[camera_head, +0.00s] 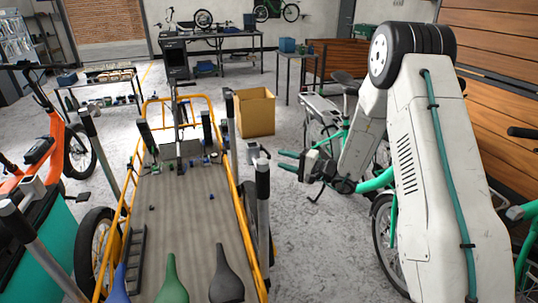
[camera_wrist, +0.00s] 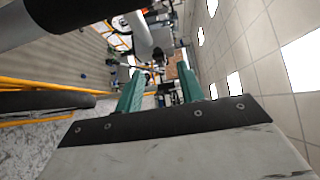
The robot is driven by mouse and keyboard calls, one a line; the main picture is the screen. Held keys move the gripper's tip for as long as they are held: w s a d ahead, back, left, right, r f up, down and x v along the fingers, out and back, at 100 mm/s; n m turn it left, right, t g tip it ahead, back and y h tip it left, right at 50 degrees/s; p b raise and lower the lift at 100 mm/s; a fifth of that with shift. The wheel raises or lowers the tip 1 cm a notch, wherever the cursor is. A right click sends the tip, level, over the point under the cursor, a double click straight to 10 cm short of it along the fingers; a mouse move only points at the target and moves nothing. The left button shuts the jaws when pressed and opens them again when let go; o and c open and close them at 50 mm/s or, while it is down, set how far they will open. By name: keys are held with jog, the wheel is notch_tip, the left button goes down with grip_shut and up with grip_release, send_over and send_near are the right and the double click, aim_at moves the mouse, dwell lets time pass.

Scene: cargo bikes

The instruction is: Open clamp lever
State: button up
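My gripper (camera_head: 280,160) has two teal fingers pointing left, with a gap between them. In the wrist view its fingers (camera_wrist: 160,72) stand apart with nothing held between them. Just left of the fingertips, a grey post with a black top (camera_head: 263,180) stands beside the cargo bike's yellow rail (camera_head: 236,190). A small dark grey fitting (camera_head: 252,150) shows by the post's top; I cannot tell whether it is the clamp lever. In the wrist view a black and grey cylinder (camera_wrist: 75,12) crosses the upper left, close to the camera. No lever is clearly made out.
The cargo bed (camera_head: 185,215) carries saddles (camera_head: 226,275) and small parts. A cardboard box (camera_head: 254,112) stands behind the fingers. A bike with green parts (camera_head: 375,183) is close behind my arm. An orange bike (camera_head: 40,150) is at left. Grey floor (camera_head: 305,235) is clear below the gripper.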

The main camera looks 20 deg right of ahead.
aim_at(269, 153)
jog(key=x, duration=0.6)
jog(key=shift+w+a, duration=0.2)
jog(key=shift+a, duration=0.05)
grip_shut()
